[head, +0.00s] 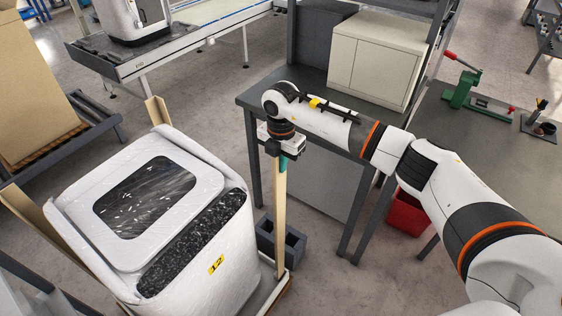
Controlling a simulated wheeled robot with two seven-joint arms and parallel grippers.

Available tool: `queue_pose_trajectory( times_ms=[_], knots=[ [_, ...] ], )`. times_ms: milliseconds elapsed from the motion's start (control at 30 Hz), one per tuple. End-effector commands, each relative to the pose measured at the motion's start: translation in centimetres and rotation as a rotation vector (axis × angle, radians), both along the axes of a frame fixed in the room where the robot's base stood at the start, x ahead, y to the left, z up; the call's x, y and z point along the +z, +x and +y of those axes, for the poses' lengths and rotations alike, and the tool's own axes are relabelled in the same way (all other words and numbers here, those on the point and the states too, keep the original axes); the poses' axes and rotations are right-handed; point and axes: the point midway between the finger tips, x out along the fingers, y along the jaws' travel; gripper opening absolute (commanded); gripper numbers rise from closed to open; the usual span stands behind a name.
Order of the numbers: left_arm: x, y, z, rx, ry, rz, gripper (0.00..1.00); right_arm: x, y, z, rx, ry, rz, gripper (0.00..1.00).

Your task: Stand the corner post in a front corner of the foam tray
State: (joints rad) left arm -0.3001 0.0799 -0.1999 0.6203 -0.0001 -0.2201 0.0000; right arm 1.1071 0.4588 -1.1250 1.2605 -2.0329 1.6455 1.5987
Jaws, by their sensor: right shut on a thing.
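A tan corner post (279,215) hangs upright below my right gripper (281,157), which is shut on its upper end. The post is just right of a white top-loading appliance (165,215) wrapped in clear film. Its lower end is near the front right corner of a pale tray (265,291), seen as a narrow strip beside the appliance's base. I cannot tell whether the post touches the tray. A small green-teal patch shows at the gripper's jaws. Two other tan posts stand at the appliance's back corner (157,111) and left corner (28,215). My left gripper is not in view.
A grey block (284,243) with openings is on the floor behind the post. A dark table (300,125) bears a cream cabinet (378,60). A red bin (405,212) is under the right bench, which holds a green vise-like tool (462,90). A conveyor is at the back.

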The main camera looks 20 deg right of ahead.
Motion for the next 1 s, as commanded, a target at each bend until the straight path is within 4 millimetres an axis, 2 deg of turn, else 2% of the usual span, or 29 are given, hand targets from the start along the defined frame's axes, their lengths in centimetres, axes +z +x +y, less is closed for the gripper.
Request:
queue_pose_trajectory(
  times_ms=[1000],
  knots=[
    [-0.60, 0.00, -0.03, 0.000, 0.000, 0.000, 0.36, -0.85, 0.02, 0.01, 0.000, 0.001, -0.001, 0.00]
  ],
)
